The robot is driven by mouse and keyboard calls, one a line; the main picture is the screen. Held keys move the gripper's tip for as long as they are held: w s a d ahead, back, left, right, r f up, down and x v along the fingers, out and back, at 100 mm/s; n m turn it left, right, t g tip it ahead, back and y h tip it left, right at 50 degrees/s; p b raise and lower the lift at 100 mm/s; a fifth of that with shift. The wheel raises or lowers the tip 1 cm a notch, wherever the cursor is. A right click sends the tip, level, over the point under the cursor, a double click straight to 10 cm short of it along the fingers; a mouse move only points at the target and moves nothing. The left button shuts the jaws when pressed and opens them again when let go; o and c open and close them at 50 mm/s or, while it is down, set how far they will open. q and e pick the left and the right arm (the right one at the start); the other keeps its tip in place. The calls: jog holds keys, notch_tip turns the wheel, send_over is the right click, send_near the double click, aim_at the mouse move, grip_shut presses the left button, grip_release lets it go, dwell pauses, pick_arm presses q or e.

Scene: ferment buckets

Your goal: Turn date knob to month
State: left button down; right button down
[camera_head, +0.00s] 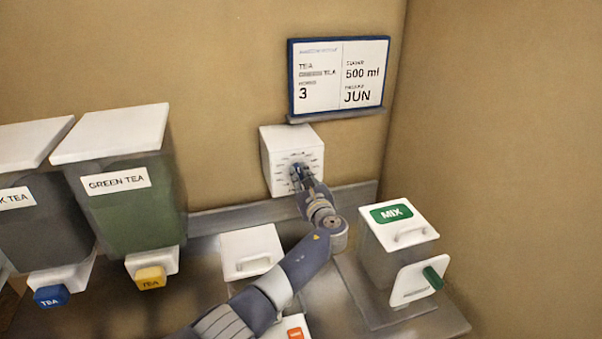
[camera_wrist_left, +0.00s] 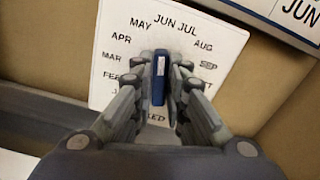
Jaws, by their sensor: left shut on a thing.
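The white date dial box (camera_head: 277,146) is mounted on the back wall below the sign. In the left wrist view its face (camera_wrist_left: 172,32) shows month names around the knob, with JUN and JUL at the top. The blue knob (camera_wrist_left: 159,79) stands between my left gripper's fingers. My left gripper (camera_head: 303,176) is shut on the knob at the dial. The knob's far end points toward the top, near JUN and JUL; its exact setting is hard to tell. The sign (camera_head: 340,75) reads 3, 500 ml and JUN. My right gripper is not in view.
Green tea dispenser (camera_head: 132,208) with a yellow tap stands left, beside a dark tea dispenser (camera_head: 38,215) with a blue tap. A white-lidded container (camera_head: 252,250) is below the dial. A MIX bucket (camera_head: 385,255) with a green tap stands right of my left arm.

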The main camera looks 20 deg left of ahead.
pick_arm(q)
jog(key=shift+w+a+r, duration=0.1)
jog(key=shift+r, duration=0.3)
jog(key=c, duration=1.6)
grip_release()
jog(key=shift+f, duration=0.3)
jog(key=v, duration=1.2)
jog(key=shift+f, duration=0.1)
